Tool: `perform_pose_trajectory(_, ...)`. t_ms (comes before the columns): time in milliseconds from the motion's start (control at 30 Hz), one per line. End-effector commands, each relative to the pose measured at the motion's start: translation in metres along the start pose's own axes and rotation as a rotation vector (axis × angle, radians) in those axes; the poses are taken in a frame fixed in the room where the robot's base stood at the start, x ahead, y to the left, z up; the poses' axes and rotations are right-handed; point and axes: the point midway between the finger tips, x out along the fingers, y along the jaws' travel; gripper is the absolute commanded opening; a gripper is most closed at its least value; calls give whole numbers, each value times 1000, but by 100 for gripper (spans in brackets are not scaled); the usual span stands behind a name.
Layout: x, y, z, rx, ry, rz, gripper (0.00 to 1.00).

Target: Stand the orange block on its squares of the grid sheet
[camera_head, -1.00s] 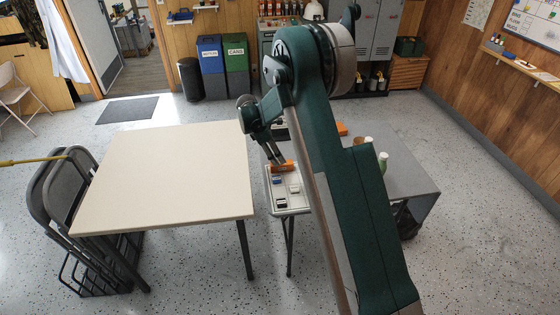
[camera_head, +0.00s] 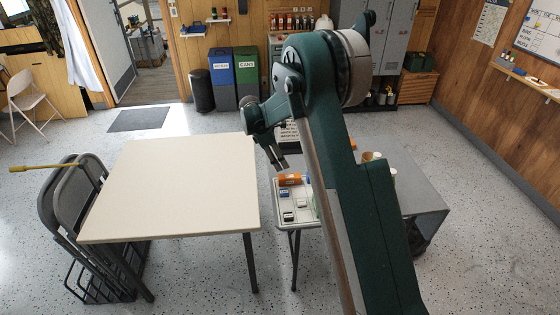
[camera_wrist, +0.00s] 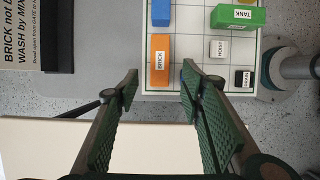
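The orange block (camera_head: 290,179), labelled BRICK, rests on the white grid sheet (camera_head: 306,213) near its edge on my gripper's side. In the wrist view the orange block (camera_wrist: 159,70) is a long upright-in-picture rectangle beside the left edge of the sheet (camera_wrist: 190,60). My gripper (camera_head: 280,163) is open and empty. In the wrist view its two green fingertips (camera_wrist: 159,85) are spread wide, one on either side of the line of the block's near end, and apart from it.
On the sheet are a blue block (camera_wrist: 161,12), a green TANK block (camera_wrist: 240,17), a white HOIST block (camera_wrist: 219,48) and a dark-and-white block (camera_wrist: 243,79). A blue bit shows by the right finger. A printed sign (camera_wrist: 20,35) lies left. The beige table (camera_head: 170,185) is bare.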

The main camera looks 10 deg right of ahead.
Motion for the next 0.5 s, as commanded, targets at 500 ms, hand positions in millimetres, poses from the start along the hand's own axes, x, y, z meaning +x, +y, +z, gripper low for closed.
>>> perform_pose_trajectory(500,-8,-4,7,20,6,6,39)
